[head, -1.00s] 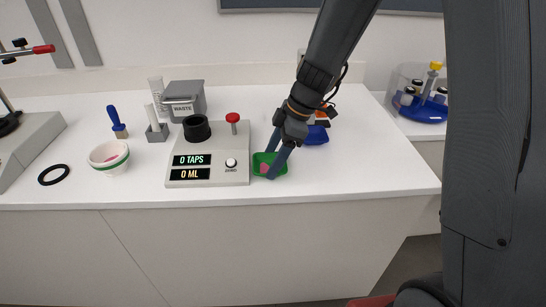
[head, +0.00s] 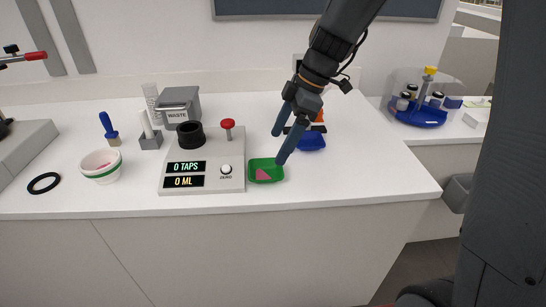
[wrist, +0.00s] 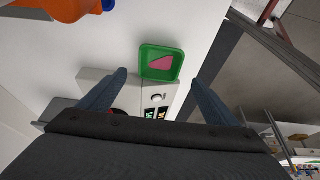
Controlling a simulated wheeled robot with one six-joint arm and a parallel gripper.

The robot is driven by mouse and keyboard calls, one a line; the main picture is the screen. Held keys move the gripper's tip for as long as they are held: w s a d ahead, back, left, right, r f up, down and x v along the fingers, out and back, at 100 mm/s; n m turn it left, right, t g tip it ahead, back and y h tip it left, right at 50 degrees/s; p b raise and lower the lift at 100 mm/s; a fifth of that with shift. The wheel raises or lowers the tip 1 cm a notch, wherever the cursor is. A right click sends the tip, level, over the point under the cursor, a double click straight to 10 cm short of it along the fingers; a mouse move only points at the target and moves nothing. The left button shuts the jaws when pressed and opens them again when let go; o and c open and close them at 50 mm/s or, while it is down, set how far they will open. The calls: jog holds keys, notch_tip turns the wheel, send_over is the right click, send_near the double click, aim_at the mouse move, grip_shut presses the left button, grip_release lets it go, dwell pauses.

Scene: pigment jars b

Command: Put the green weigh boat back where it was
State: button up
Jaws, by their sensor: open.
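The green weigh boat (head: 266,171) sits on the white counter just right of the grey tap-counter device, with a pink patch inside it. It also shows in the wrist view (wrist: 148,68), beyond my fingertips and between them. My gripper (head: 279,148) is open and empty, up and slightly right of the boat, apart from it. A blue weigh boat (head: 312,142) sits farther back to the right, partly behind my gripper, with something orange by it.
The grey device (head: 205,172) with a black cup and red knob stands left of the boat. A white bowl (head: 101,166), black ring (head: 44,183), brush (head: 109,130) and waste bin (head: 179,106) are farther left. The counter's front right is clear.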

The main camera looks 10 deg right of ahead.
jog(key=s+d+f+m+h, duration=0.1)
jog(key=s+d+m, duration=0.1)
jog(key=s+d+f+m, duration=0.1)
jog(key=s+d+m, duration=0.1)
jog(key=m, duration=0.1)
jog(key=s+d+f+m+h, duration=0.1)
jog(key=s+d+m, duration=0.1)
jog(key=s+m, duration=0.1)
jog(key=shift+d+h+b, duration=0.3)
jog(key=s+d+f+m, duration=0.1)
jog(key=s+m, duration=0.1)
jog(key=s+d+f+m+h, duration=0.1)
jog(key=s+f+m, duration=0.1)
jog(key=m, duration=0.1)
jog(key=s+d+f+m, duration=0.2)
jog(key=s+m, duration=0.1)
jog(key=shift+h, duration=0.4)
jog(key=shift+s+d+f+m, duration=0.15)
jog(key=shift+s+f+m, duration=0.1)
jog(key=shift+s+m, duration=0.45)
